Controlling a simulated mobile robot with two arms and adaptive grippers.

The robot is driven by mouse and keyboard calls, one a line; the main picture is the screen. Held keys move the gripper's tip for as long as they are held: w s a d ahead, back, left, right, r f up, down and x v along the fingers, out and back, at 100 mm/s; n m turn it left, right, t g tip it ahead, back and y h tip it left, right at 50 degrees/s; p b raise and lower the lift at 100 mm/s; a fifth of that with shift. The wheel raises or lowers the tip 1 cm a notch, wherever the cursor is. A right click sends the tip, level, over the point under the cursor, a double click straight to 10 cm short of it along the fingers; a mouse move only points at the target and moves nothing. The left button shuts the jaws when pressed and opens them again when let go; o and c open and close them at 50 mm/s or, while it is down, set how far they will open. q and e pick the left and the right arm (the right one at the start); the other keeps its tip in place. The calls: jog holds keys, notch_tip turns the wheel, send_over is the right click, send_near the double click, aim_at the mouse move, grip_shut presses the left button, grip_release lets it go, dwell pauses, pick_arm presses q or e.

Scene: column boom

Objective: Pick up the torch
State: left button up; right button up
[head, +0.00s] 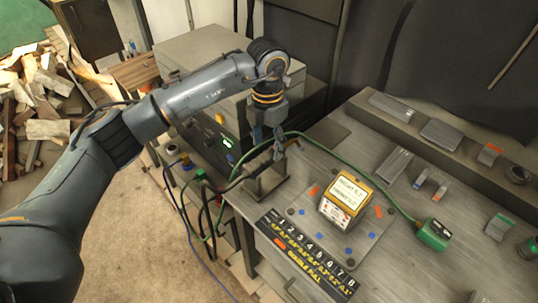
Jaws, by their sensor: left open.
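The torch (240,181) appears to be the dark handled tool lying across a small metal stand (268,184) at the left edge of the workbench. A cable runs from its left end. My left gripper (267,143) points down just above the stand, with its fingers apart around the upper end of the torch. The fingers partly hide that end, and I cannot tell whether they touch it. My right gripper is out of view.
A yellow-topped box with a display (344,203) stands on a dotted plate. A green hose (372,178) arcs across the bench to a green block (433,234). A numbered black strip (304,255) lies along the front edge. A grey machine (205,55) stands behind.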

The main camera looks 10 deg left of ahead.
aim_at(268, 154)
pick_arm(q)
jog(key=shift+f+p, duration=0.55)
jog(key=shift+f, duration=0.05)
notch_tip(268, 154, down, 4)
jog(key=shift+w+r+p, duration=0.15)
jog(key=shift+r+p, duration=0.1)
jog(key=shift+p, duration=0.45)
jog(key=shift+f, duration=0.25)
jog(key=c, duration=0.9)
grip_shut()
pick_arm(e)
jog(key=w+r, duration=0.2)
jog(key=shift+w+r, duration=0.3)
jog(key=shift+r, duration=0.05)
